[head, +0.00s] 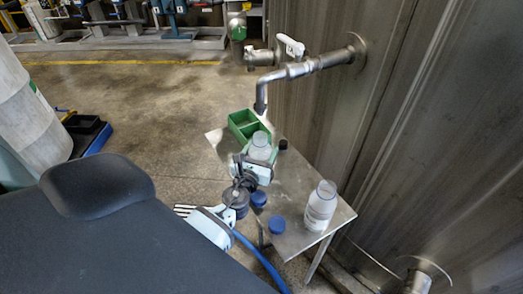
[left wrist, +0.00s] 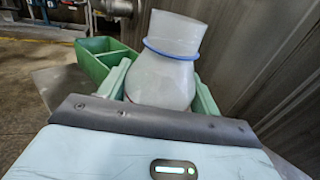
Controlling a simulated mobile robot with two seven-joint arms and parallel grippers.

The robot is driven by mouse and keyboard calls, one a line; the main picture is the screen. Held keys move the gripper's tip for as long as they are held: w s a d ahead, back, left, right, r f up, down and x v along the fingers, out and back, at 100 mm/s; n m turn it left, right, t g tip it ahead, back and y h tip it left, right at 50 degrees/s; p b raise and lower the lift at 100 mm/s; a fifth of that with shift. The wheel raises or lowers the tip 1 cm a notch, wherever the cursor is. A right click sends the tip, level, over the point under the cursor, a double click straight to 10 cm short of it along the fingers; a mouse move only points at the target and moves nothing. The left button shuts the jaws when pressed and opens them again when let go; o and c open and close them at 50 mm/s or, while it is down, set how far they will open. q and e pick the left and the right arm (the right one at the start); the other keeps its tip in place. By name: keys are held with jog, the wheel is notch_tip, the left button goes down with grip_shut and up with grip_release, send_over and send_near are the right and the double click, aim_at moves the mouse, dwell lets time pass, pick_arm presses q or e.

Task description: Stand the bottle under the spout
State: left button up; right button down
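A translucent white bottle (head: 261,146) with an open mouth is upright near the far end of the small metal table (head: 293,190). My left gripper (head: 257,160) has its fingers against both sides of this bottle. In the left wrist view the bottle (left wrist: 166,75), with a blue ring at its neck, fills the space between the green fingers (left wrist: 160,98). The bottle's base is hidden, so I cannot tell whether it touches the table. The metal spout (head: 261,97) points down, above and beyond the bottle in the head view. My right gripper is not in view.
A second open bottle (head: 321,206) stands at the table's right side. Two blue caps (head: 258,198) (head: 277,225) and a dark cap (head: 283,144) lie on the table. A green divided box (head: 243,124) is at the far end. A metal wall (head: 410,130) rises along the right.

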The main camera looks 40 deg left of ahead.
pick_arm(q)
jog(key=o, duration=0.5)
jog(key=shift+s+r, duration=0.15)
jog(key=shift+r, duration=0.15)
jog(key=v, duration=1.1)
jog(key=shift+s+d+f, duration=0.1)
jog(key=shift+s+d, duration=0.05)
jog(key=shift+s, duration=0.25)
